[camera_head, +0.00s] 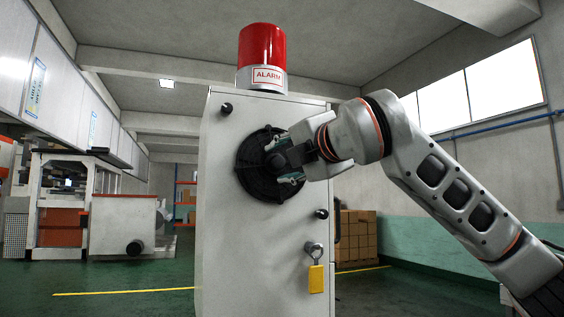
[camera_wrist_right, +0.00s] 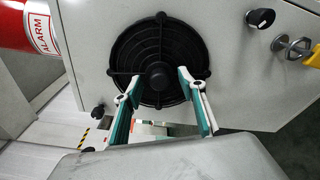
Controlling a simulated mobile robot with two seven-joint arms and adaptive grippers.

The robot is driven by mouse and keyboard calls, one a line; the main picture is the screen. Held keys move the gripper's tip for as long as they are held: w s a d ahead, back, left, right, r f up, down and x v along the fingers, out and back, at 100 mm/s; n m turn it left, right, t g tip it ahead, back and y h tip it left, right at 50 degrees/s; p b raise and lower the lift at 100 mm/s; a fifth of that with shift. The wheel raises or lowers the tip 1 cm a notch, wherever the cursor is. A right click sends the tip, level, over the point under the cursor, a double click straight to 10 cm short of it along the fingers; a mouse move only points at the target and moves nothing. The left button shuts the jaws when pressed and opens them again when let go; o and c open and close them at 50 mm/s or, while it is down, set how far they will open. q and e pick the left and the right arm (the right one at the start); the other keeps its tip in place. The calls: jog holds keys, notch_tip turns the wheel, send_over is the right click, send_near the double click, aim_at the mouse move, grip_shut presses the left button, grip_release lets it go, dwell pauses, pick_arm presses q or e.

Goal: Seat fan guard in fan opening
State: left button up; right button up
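The fan guard (camera_head: 252,168) is a black round grille with a central hub and small lugs on its rim. It lies against the front of the pale cabinet (camera_head: 228,240), upper part, and covers the fan opening, which I cannot see behind it. The guard also shows in the right wrist view (camera_wrist_right: 158,38). My right gripper (camera_head: 283,160) is in front of the guard. In the right wrist view its two fingertips (camera_wrist_right: 159,77) stand apart on either side of the hub, with gaps to it. Whether they touch the grille is unclear. My left gripper is not in view.
A red alarm light (camera_head: 262,50) stands on the cabinet top. Black knobs (camera_head: 321,213) and a key lock with a yellow tag (camera_head: 316,278) sit on the cabinet front. Boxes (camera_head: 357,236) stand behind it to the right. Machinery (camera_head: 70,200) is at far left.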

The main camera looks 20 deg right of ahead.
jog(key=s+d, duration=0.1)
jog(key=s, duration=1)
jog(key=shift+s+d+r, duration=0.25)
jog(key=shift+s+d, duration=0.15)
